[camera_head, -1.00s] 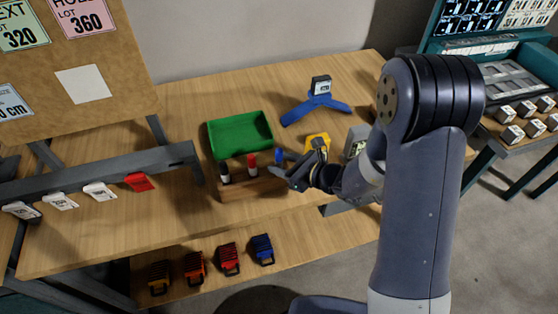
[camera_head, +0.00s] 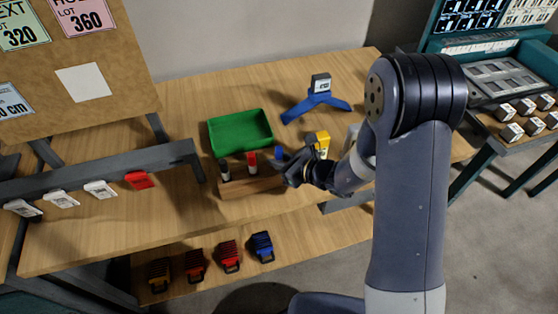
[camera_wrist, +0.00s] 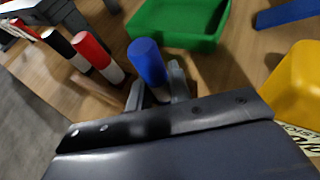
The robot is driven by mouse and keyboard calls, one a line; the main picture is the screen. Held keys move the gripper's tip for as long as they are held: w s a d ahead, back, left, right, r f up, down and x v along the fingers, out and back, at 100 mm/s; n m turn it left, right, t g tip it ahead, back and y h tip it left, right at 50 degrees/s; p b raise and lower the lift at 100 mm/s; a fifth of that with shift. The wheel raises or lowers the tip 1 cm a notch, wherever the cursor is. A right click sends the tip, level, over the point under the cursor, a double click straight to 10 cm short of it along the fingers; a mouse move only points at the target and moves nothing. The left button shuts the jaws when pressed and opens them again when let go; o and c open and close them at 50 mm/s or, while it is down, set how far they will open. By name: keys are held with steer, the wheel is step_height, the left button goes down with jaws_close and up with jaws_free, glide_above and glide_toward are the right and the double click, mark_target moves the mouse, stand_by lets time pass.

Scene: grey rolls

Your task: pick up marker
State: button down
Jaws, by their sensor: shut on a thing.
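The blue marker (camera_wrist: 147,62) stands upright between the fingers of my gripper (camera_wrist: 158,88) in the wrist view, and the fingers are shut on it. In the head view only its blue top (camera_head: 279,152) shows above my gripper (camera_head: 286,169). A red marker (camera_head: 252,162) and a black marker (camera_head: 224,169) stand to its left in a wooden block (camera_head: 250,186). They also show in the wrist view, red (camera_wrist: 95,52) and black (camera_wrist: 60,45). Whether the blue marker's lower end is in the block is hidden by my gripper.
A green tray (camera_head: 240,143) lies just behind the block. A yellow object (camera_head: 321,140) stands close to the right of my gripper. A blue stand (camera_head: 316,103) is at the back. Several coloured clips (camera_head: 229,256) lie on the lower shelf. Bare wood lies behind the tray.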

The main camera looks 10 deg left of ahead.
mark_target(279, 148)
step_height(279, 148, up, 10)
steer(key=shift+r, duration=0.1)
stand_by(0.7)
steer(key=c, duration=1.8)
jaws_free()
jaws_close()
step_height(279, 148, up, 7)
steer(key=p, duration=0.5)
